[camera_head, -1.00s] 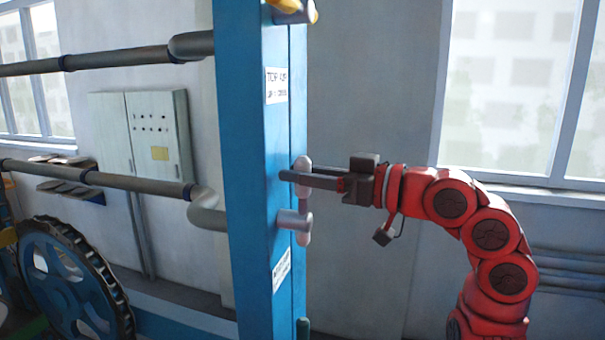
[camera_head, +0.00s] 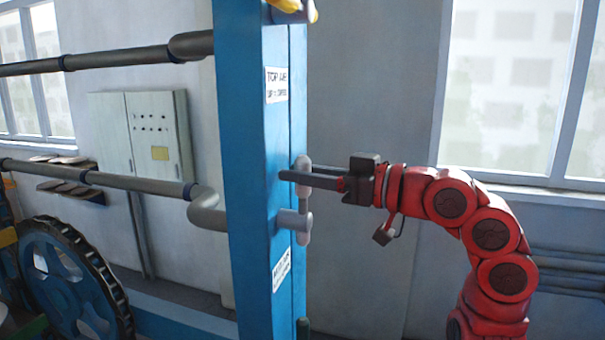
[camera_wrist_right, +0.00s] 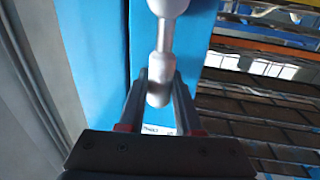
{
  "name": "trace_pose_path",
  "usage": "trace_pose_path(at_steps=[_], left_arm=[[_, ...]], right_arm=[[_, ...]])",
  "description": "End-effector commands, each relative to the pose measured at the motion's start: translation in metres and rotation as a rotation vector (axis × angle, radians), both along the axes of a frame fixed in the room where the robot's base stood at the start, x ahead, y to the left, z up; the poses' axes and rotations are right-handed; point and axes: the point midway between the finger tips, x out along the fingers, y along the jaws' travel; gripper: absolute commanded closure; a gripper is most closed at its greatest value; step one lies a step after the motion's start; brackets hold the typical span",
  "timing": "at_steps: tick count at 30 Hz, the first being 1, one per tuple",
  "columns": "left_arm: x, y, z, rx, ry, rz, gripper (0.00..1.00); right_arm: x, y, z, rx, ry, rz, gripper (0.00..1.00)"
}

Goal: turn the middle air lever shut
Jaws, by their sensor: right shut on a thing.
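My right gripper (camera_head: 298,177) comes in from the right and is shut on the lever's rounded top end. In the right wrist view the lever (camera_wrist_right: 164,45) runs down between the two fingers, and the gripper (camera_wrist_right: 159,92) has its knob between them. A label sits on the post below the pivot, only partly readable. My left gripper is not in view.
Another lever (camera_head: 290,5) with a yellow part is at the top of the post. Grey pipes (camera_head: 110,181) run left from the post, above a toothed blue wheel (camera_head: 70,275). A wall cabinet (camera_head: 140,135) stands behind. Space right of the post is free around my arm.

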Motion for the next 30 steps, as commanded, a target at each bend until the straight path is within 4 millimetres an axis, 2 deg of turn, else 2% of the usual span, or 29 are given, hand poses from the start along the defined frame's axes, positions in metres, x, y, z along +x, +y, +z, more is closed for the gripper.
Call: trace_pose_path(at_steps=[5, 11, 18, 30], left_arm=[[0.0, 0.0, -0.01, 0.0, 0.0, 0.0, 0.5], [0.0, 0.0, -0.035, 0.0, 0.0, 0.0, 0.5], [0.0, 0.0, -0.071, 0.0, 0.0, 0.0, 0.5], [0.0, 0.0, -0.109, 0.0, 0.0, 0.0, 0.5]], right_arm=[[-0.003, 0.001, -0.003, -0.01, -0.033, 0.0, 1.0], [-0.011, 0.003, -0.008, -0.043, -0.131, -0.001, 1.0], [-0.027, 0.009, -0.014, -0.108, -0.328, 0.0, 1.0], [-0.053, 0.017, -0.027, -0.223, -0.688, 0.001, 1.0]])
